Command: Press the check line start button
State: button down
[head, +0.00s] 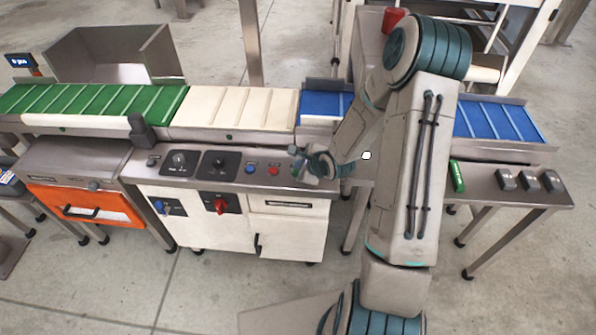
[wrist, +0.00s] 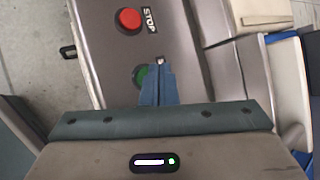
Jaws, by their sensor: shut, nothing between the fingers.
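In the wrist view a round green button (wrist: 139,76) sits on the grey console top, partly hidden behind my fingers. A red button (wrist: 129,18) marked STOP sits farther up the same panel; in the head view it shows as the red button (head: 273,170). No label for the green button is readable. My gripper (wrist: 159,68) is shut and empty, its fingertips overlapping the green button's right side in the picture. I cannot tell whether they touch it.
A blue button (head: 249,168) and two black dial panels (head: 218,162) lie left along the console. Conveyors with green (head: 90,105), cream (head: 232,107) and blue (head: 492,122) belts run behind. A steel side table (head: 510,195) stands to the right.

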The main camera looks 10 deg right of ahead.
jog(key=shift+f, duration=0.1)
jog(key=shift+f, duration=0.35)
